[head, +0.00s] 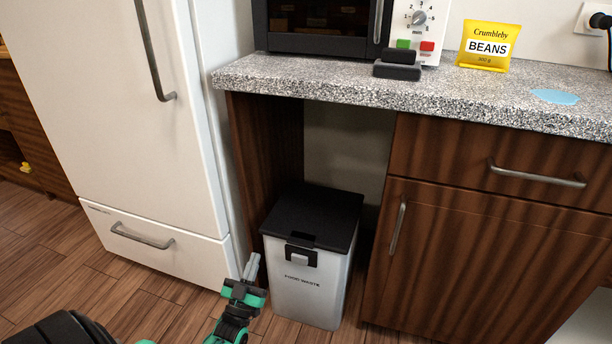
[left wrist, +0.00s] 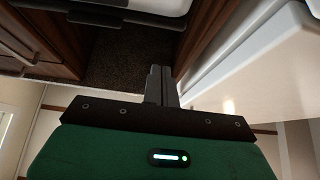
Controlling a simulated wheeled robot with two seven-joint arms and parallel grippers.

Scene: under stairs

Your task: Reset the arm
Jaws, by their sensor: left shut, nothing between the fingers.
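My left gripper (head: 251,267) is low in the head view, just left of the food waste bin and in front of the white fridge's lower right edge. Its grey fingers are together and empty, pointing up in the picture. In the left wrist view the closed fingers (left wrist: 161,84) show at the middle, with nothing between them. I cannot tell from these views whether the gripper touches the bin. My right gripper is in neither view.
The food waste bin (head: 308,286) with a closed black lid stands under the speckled counter (head: 330,82). The white fridge (head: 130,110) is at left, a wooden cabinet (head: 480,255) at right. A beans packet (head: 488,46), black sponge-like blocks (head: 398,66) and a blue puddle (head: 554,97) are on the counter.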

